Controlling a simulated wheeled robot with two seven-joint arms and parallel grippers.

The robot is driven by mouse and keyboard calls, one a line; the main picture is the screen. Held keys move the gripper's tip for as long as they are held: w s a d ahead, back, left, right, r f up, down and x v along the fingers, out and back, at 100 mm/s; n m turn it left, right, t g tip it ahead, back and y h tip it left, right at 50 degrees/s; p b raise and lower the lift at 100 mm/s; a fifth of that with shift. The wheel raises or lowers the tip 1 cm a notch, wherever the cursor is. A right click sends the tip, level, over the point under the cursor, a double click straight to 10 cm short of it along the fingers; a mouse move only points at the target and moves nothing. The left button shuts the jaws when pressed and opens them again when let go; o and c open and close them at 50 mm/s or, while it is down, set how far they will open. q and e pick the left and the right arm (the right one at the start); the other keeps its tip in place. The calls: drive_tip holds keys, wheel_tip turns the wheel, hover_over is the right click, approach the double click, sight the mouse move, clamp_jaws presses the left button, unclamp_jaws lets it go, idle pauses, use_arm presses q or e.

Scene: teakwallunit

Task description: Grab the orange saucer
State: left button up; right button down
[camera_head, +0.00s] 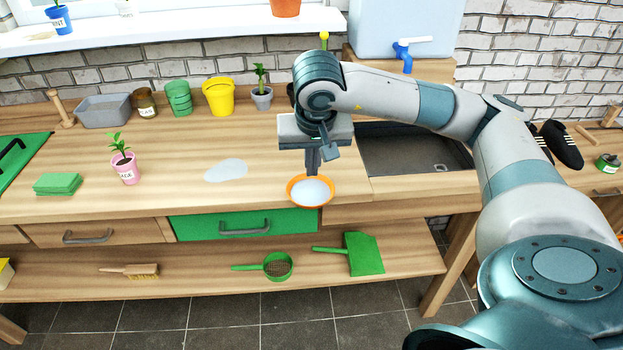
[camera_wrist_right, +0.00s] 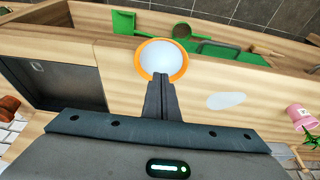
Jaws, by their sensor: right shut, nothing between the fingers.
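The orange saucer (camera_head: 292,186) has a white, pale inside and sits at the front edge of the wooden bench, above the green drawer's right end. In the right wrist view the saucer (camera_wrist_right: 184,68) lies just beyond the fingertips. My right gripper (camera_head: 312,172) is shut and empty, pointing down over the saucer's back rim. In the wrist view its fingers (camera_wrist_right: 160,78) are together and overlap the near rim; I cannot tell whether they touch it. My left gripper is in neither view.
A pale puddle-like patch (camera_head: 226,170) lies left of the saucer. A dark sink (camera_head: 415,155) is to the right. A pink pot (camera_head: 126,170), a yellow pot (camera_head: 219,97) and a small grey pot (camera_head: 262,100) stand on the bench. The front middle of the bench is mostly clear.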

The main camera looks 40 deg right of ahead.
drive_tip(key=v, duration=0.2)
drive_tip(key=shift+r, duration=0.3)
